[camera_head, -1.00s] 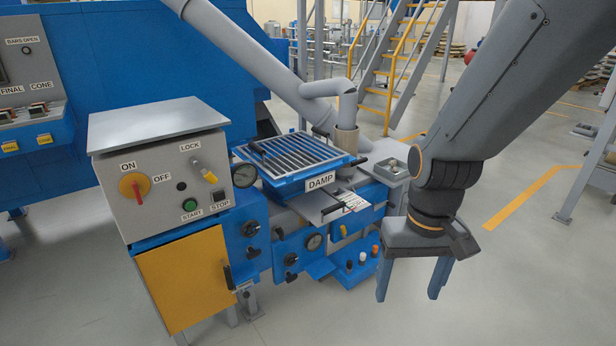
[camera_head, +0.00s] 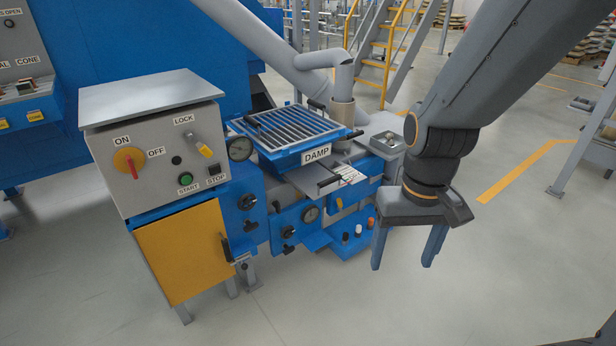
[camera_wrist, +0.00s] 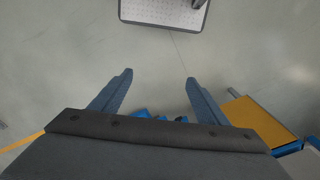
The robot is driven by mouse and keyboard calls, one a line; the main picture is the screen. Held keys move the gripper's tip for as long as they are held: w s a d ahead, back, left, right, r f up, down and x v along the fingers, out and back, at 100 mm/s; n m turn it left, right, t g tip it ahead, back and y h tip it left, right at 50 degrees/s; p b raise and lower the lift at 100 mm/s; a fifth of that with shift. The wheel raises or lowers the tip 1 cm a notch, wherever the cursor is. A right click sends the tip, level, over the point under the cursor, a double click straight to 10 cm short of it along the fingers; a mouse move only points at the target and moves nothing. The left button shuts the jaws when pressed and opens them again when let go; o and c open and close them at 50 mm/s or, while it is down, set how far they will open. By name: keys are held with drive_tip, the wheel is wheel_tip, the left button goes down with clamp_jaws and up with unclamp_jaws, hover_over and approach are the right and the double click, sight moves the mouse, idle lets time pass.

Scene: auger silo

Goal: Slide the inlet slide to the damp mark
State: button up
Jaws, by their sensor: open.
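The inlet slide (camera_head: 318,176) is a flat grey plate sticking out under the blue grated inlet in the head view. A dark handle bar lies on it. A white scale label (camera_head: 350,175) is beside it, its text too small to read. A "DAMP" sign (camera_head: 317,153) is on the inlet's front edge. My gripper (camera_head: 400,262) hangs to the right of the slide and in front of it, fingers pointing down, open and empty, touching nothing. Both fingers also show in the wrist view (camera_wrist: 159,82), with bare floor between them. The slide cannot be made out there.
A grey control box (camera_head: 160,150) with a yellow cabinet door (camera_head: 183,255) stands left of the inlet. A pipe (camera_head: 342,85) rises behind the slide. A small grey tray (camera_head: 386,142) is behind my gripper. The floor in front is clear.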

drive_tip(key=shift+w, duration=0.15)
drive_tip(key=c, duration=0.4)
drive_tip(key=w+f+b, duration=0.1)
drive_tip(key=w, duration=0.2)
drive_tip(key=w+f+m+t+b, duration=0.1)
drive_tip(key=w+f, duration=0.1)
drive_tip(key=w, duration=0.1)
drive_tip(key=w+f+m+t+b, duration=0.1)
drive_tip(key=w+f, duration=0.1)
drive_tip(key=w, duration=0.2)
drive_tip(key=shift+d, duration=0.2)
drive_tip(key=c, duration=0.7)
drive_tip(key=shift+o, duration=0.2)
drive_tip(key=m+t+y+b, duration=0.3)
drive_tip(key=m+t+b, duration=1.05)
drive_tip(key=b, duration=0.25)
approach(327, 178)
drive_tip(key=shift+n, duration=0.35)
drive_tip(key=w+a, duration=0.1)
drive_tip(key=w+r, duration=0.1)
drive_tip(key=w, duration=0.1)
drive_tip(key=w+a+r, duration=0.1)
drive_tip(key=shift+w+a, duration=0.25)
drive_tip(key=shift+a, duration=0.05)
